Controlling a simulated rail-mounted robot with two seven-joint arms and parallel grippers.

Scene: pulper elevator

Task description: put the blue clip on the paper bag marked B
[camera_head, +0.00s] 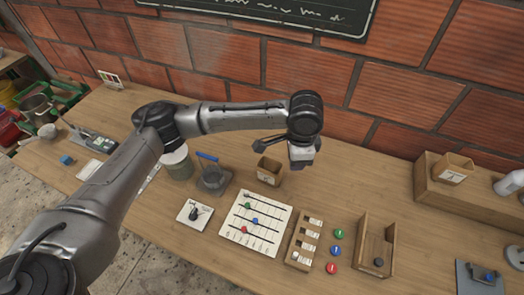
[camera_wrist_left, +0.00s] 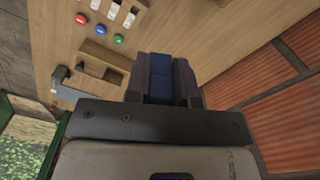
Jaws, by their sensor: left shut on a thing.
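My left gripper (camera_head: 299,163) hangs above the table near the wall. In the left wrist view its two dark fingers (camera_wrist_left: 160,80) are shut on a blue piece, which looks like the blue clip (camera_wrist_left: 159,88). A brown paper bag (camera_head: 268,171) stands open on the table just left of and below the gripper in the head view. Another brown paper bag (camera_head: 452,169) with a white label stands on the wooden ledge at the right. I cannot read the letter on either bag. My right gripper is not in view.
On the table are a bead board (camera_head: 255,224), a slotted wooden rack (camera_head: 304,240), green, blue and red buttons (camera_head: 336,250), a wooden box (camera_head: 374,246) and a jar (camera_head: 177,163). The brick wall (camera_head: 300,72) is close behind. Bare table lies between gripper and ledge.

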